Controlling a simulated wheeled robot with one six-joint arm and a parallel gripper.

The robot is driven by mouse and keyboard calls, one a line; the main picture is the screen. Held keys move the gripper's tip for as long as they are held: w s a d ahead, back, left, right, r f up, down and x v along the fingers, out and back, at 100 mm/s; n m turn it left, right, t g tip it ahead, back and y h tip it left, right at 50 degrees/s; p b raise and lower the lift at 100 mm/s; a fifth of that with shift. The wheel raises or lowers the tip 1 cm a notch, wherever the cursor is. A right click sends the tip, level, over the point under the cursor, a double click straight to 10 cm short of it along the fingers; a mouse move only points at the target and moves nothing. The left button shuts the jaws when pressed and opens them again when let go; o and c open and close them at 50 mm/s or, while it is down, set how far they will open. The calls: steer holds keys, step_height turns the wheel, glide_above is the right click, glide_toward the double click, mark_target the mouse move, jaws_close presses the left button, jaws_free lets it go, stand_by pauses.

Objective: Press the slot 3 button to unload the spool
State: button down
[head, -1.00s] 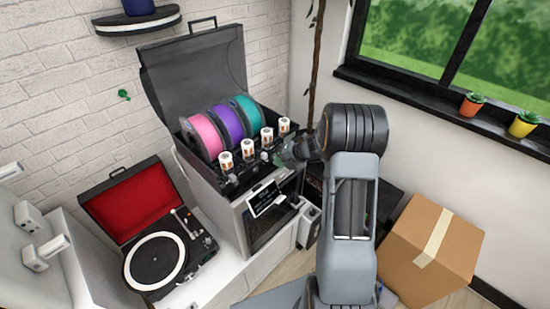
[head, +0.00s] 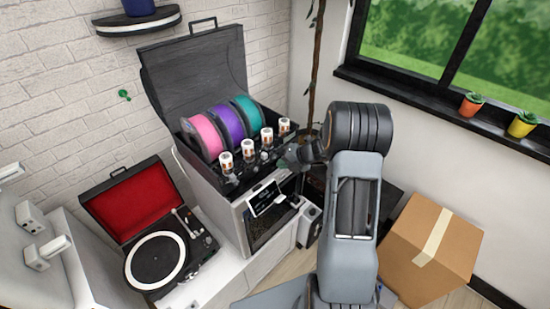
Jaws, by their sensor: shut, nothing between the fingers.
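The open spool unit (head: 212,185) stands on top of a printer, its dark lid (head: 192,72) raised. A pink spool (head: 202,137), a purple spool (head: 227,125) and a teal spool (head: 246,117) sit in it. Several white cylinders with orange and dark labels stand in a row along its front, such as the third from the left (head: 267,137). The slot 3 button is too small to make out. My gripper (head: 283,162) is at the front right of the unit, near the third and fourth cylinders. Its fingers are dark and small here; they look shut and empty.
A screen (head: 265,198) is on the printer's front, below my gripper. A record player (head: 157,258) with a red-lined lid stands to the left. A cardboard box (head: 432,250) is on the floor at the right. A wall shelf (head: 137,22) hangs above left.

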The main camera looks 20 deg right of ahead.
steer(key=shift+s+d+p, duration=0.15)
steer(key=shift+s+d, duration=0.2)
steer(key=shift+s, duration=0.45)
steer(key=shift+s+d+p, duration=0.1)
steer(key=shift+s+d, duration=0.3)
steer(key=shift+s, duration=0.45)
steer(key=shift+s+d+p, duration=0.15)
steer(key=shift+s+d, duration=0.2)
steer(key=shift+s, duration=0.45)
